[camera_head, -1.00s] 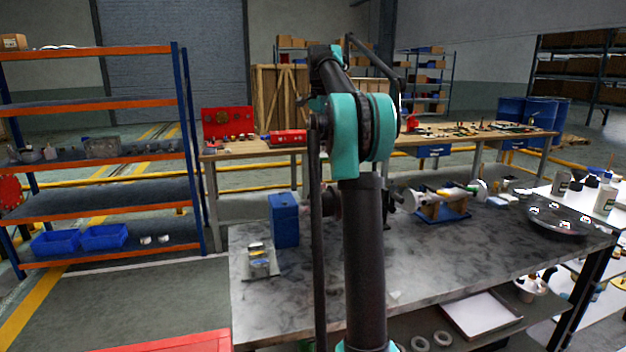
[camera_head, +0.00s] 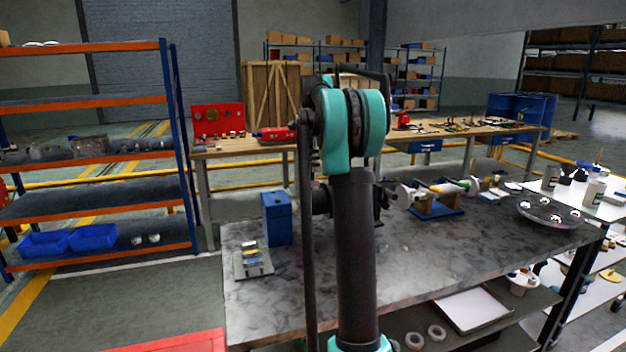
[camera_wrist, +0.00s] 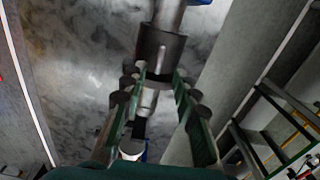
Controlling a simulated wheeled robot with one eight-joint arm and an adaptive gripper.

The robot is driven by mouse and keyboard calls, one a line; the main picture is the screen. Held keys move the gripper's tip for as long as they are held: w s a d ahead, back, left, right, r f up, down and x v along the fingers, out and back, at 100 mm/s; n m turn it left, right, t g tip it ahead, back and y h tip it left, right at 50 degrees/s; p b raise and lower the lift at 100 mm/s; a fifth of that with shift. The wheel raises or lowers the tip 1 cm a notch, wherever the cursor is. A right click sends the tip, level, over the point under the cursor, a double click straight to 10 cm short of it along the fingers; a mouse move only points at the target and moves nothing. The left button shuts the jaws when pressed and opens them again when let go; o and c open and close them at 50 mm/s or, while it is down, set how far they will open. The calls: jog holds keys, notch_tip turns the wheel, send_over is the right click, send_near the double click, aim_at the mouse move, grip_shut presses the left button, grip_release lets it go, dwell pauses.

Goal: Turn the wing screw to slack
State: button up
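In the wrist view my gripper (camera_wrist: 155,85) has its two fingers apart. A grey shaft (camera_wrist: 170,15) with a dark collar (camera_wrist: 160,45) lies just beyond and between the fingertips. A thin, pale upright piece stands at the collar; it may be the wing screw, but I cannot tell for sure. A narrower light part runs on between the fingers, and I cannot see a finger touching it. In the head view my arm hides my gripper, and no wing screw can be made out.
A grey stone-like bench (camera_head: 400,265) holds a blue box (camera_head: 277,218), a small block with coloured pieces (camera_head: 253,261), a blue-based fixture (camera_head: 437,211) and a round metal tray (camera_head: 548,212). An orange-and-blue shelf (camera_head: 90,160) stands left. The bench front is mostly clear.

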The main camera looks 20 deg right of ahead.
aim_at(313, 185)
notch_tip(313, 185, down, 6)
jog(key=shift+f, duration=0.1)
dwell(0.4)
grip_shut()
